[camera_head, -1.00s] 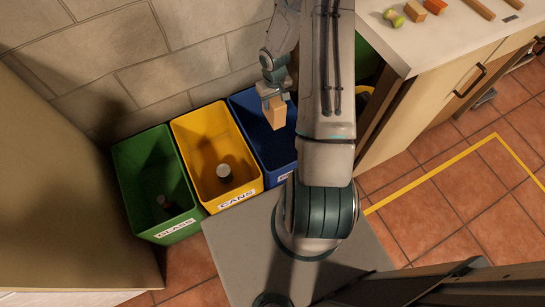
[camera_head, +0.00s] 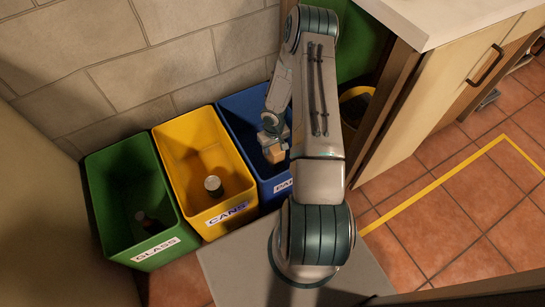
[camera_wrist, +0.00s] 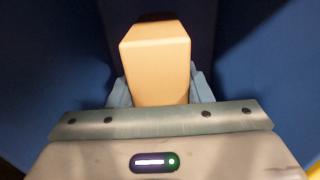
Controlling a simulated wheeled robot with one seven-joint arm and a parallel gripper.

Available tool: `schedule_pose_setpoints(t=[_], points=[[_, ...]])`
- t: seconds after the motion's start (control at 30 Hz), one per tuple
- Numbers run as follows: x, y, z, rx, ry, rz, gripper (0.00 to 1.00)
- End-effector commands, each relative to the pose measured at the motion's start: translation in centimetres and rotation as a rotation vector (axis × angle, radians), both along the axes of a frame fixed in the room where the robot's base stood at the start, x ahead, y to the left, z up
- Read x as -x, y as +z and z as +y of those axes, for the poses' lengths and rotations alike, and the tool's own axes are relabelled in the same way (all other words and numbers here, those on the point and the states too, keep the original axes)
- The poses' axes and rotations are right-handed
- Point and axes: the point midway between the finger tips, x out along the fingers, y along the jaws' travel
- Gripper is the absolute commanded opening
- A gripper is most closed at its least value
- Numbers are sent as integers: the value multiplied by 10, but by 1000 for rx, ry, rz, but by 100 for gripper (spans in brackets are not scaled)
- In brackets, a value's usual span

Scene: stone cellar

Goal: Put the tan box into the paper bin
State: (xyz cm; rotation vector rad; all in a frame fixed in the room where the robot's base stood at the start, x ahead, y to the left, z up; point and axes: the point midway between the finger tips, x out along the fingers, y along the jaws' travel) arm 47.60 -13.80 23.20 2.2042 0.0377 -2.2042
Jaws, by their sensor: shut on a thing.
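The tan box (camera_head: 275,154) is held in my gripper (camera_head: 272,141), which is shut on it. The box hangs within the outline of the blue bin (camera_head: 249,104), whose partly hidden label begins with "PA". In the wrist view the tan box (camera_wrist: 157,62) stands out between the fingers of my gripper (camera_wrist: 160,90). Blue bin walls (camera_wrist: 50,60) surround it there. My arm hides the right part of the blue bin in the head view.
The yellow CANS bin (camera_head: 191,126) with a can (camera_head: 213,185) inside stands left of the blue bin. The green GLASS bin (camera_head: 120,171) with a dark item is further left. A cabinet with a pale worktop (camera_head: 432,22) stands right. A stone wall is behind.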

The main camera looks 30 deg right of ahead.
Motion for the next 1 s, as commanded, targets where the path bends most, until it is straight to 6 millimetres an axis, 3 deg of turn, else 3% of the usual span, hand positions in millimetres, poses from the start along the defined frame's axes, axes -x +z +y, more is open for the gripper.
schedule_pose_setpoints(t=[0.4, 1.0], points=[[0, -47, 0, -1, 0, 0, 23], [0, -57, 0, 1, 1, 0, 23]])
